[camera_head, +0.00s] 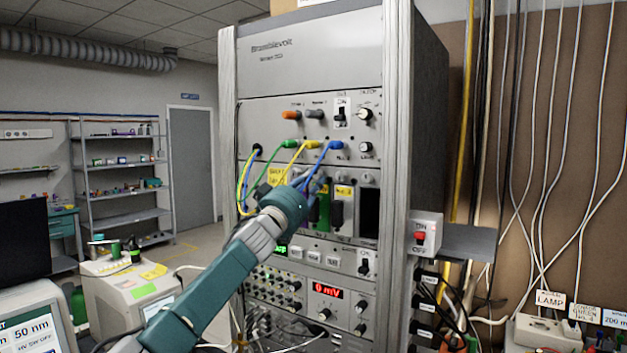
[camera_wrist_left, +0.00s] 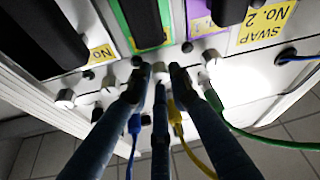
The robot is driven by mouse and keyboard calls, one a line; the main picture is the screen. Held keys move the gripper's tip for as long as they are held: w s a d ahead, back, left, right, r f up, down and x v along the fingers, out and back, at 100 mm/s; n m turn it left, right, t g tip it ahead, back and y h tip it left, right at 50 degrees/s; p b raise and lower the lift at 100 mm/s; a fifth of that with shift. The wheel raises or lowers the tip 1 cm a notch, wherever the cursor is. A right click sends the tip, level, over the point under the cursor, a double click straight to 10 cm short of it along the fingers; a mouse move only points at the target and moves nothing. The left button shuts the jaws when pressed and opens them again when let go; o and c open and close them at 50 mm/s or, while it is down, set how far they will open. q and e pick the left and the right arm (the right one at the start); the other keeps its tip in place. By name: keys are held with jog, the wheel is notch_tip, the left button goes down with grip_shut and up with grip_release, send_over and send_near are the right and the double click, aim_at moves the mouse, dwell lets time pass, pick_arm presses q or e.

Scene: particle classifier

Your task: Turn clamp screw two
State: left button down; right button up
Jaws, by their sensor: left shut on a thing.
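My left gripper (camera_head: 318,182) reaches the front of the grey instrument rack, at the row of plug-in modules just below the coloured cables. In the left wrist view its three dark fingers (camera_wrist_left: 159,78) close around a small light metal screw head (camera_wrist_left: 160,67), mostly hidden between the fingertips. Similar screw heads stand along the same strip, one to the right (camera_wrist_left: 210,57) and others to the left (camera_wrist_left: 65,98). I cannot read which number the gripped screw bears. A yellow label reading "SWAP No. 2" (camera_wrist_left: 262,25) lies to the upper right. My right gripper is in neither view.
Blue (camera_head: 316,158), yellow (camera_head: 297,156) and green cables hang close around my left gripper. The rack's display (camera_head: 326,291) reads 0 mV. A red ON/OFF switch box (camera_head: 424,234) juts from the rack's right side. A white bench unit (camera_head: 128,285) stands at the left.

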pick_arm(q)
jog(key=shift+a+r+m, duration=0.15)
jog(key=shift+r+m, duration=0.1)
jog(key=shift+m, duration=0.15)
jog(key=c, duration=1.6)
grip_release()
jog(key=shift+a+f, duration=0.1)
jog(key=shift+f, duration=0.1)
jog(key=shift+s+f, duration=0.15)
jog(key=shift+s, duration=0.1)
jog(key=v, duration=1.1)
jog(key=shift+s+a+f, duration=0.1)
jog(key=shift+a, duration=0.2)
